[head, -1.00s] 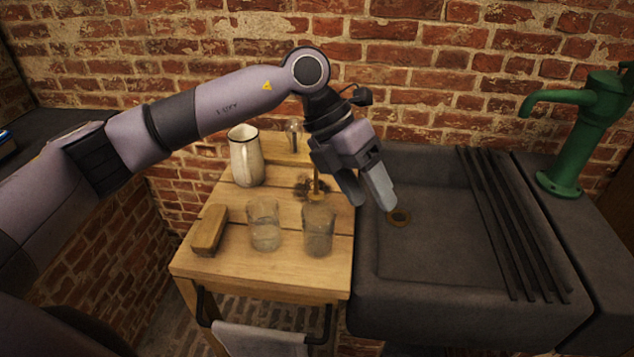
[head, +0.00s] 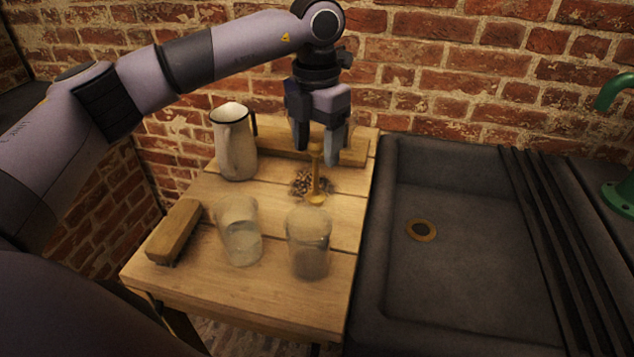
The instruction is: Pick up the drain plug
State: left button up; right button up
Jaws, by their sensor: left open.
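A brass piece with an upright stem, a wider top and a rounded foot, which looks like the drain plug (head: 316,183), stands on the wooden table (head: 215,285) beside a small dark speckled heap. My left gripper (head: 317,153) points down over it, open. In the picture its two fingers lie on either side of the plug's top; I cannot tell whether they touch it. The brass-ringed drain (head: 421,230) is in the floor of the dark stone sink (head: 375,270), to the right. My right gripper is not in view.
Two glass jars, a left one (head: 240,232) and a right one (head: 309,243), stand in front of the plug. A white jug (head: 234,143) is at the back left, a wooden-backed brush (head: 174,231) at the left edge. A green pump (head: 620,150) is at the right.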

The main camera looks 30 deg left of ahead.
pick_arm(q)
send_over(316, 195)
jog(key=f, duration=0.4)
jog(key=shift+w+a+f, duration=0.15)
jog(key=shift+w+f, duration=0.05)
jog(key=shift+f, duration=0.1)
jog(key=shift+c, duration=0.2)
jog(key=c, duration=1.1)
jog(key=shift+r, duration=0.15)
notch_tip(316, 195, up, 20)
jog(key=p, duration=0.1)
jog(key=shift+p, duration=0.3)
